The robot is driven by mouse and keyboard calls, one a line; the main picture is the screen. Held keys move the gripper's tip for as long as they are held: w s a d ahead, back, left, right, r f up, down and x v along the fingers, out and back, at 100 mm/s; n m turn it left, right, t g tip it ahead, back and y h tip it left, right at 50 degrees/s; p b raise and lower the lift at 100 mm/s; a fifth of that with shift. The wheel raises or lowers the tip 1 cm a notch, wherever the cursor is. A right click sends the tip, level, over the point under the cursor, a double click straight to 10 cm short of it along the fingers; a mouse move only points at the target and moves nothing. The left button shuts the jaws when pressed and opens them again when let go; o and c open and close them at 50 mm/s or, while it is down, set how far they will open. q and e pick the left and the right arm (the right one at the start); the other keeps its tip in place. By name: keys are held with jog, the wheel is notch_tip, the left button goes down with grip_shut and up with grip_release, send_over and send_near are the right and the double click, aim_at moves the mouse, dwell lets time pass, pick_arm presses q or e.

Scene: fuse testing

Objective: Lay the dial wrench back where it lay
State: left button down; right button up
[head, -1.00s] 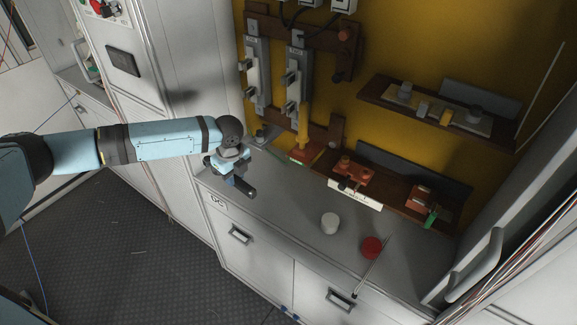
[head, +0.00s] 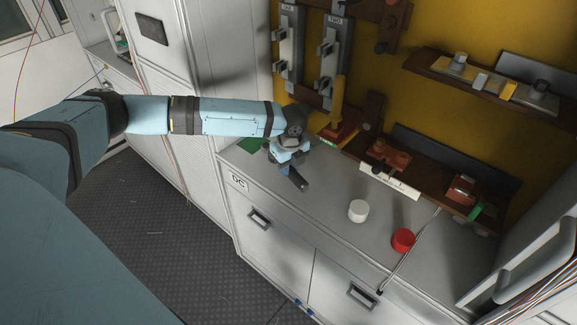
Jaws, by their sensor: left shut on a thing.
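My left gripper (head: 293,178) hangs over the left end of the grey counter (head: 330,195), pointing down. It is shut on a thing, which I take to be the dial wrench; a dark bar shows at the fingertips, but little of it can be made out. I cannot tell whether it touches the counter. A green patch (head: 252,146) lies on the counter behind and left of the gripper, partly behind my arm. My right gripper is out of view.
A white round cap (head: 358,211) and a red one (head: 403,240) stand on the counter. A yellow handle (head: 338,103) and fuse blocks (head: 390,155) line the back. The counter between gripper and white cap is clear.

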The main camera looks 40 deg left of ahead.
pick_arm(q)
jog(key=shift+f, duration=0.1)
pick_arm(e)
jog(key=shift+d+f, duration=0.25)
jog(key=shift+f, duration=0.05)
pick_arm(q)
jog(key=shift+f, duration=1.3)
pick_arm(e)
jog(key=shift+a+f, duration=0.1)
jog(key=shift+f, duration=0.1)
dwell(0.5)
